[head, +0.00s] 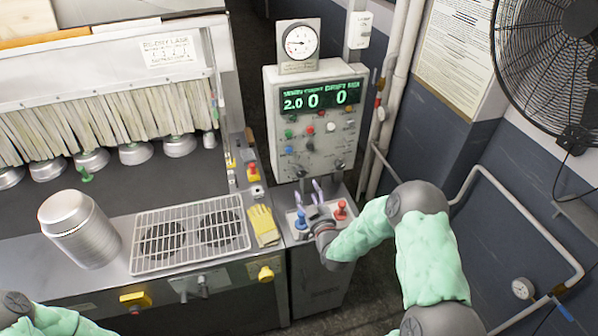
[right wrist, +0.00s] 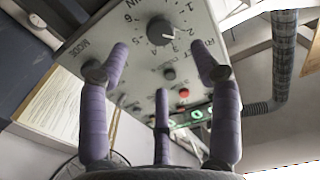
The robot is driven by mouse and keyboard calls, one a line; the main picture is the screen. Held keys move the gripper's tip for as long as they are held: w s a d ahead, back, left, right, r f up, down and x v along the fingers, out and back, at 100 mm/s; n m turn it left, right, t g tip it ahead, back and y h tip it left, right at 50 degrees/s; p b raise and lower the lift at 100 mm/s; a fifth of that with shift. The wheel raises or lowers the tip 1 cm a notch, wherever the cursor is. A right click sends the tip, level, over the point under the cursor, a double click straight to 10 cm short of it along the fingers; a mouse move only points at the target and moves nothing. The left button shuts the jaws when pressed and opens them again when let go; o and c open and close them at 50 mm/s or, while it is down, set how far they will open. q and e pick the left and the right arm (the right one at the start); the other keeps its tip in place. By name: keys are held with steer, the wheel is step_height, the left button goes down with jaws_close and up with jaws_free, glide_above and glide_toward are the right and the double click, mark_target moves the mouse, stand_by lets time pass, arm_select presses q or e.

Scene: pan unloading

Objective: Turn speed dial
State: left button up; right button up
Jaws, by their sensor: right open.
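The grey control box (head: 318,125) stands behind the machine's right end, with a green-lit display (head: 320,96) that reads 2.0, 0 and 0. A round dark dial (right wrist: 160,30) with a numbered scale is on the box's underside panel in the right wrist view; its pointer is near 2 or 3, and the lettering is partly cut off. My right gripper (head: 309,192) is just below the box. In the right wrist view my right gripper (right wrist: 161,62) has its purple fingers spread, with the dial beyond and between them, apart from it. My left gripper is out of view.
A small pedestal with a red joystick (head: 341,209) and a blue joystick (head: 300,220) stands under the box, close to my right gripper. A wire rack (head: 190,235), a stack of round pans (head: 80,230) and yellow gloves (head: 263,226) lie on the left. Pipes (head: 398,80) run at the right.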

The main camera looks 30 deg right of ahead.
mark_target(301, 175)
steer(key=x, duration=0.9)
steer(key=shift+w+p, duration=0.2)
steer(key=shift+p, duration=0.1)
steer(key=c, duration=1.1)
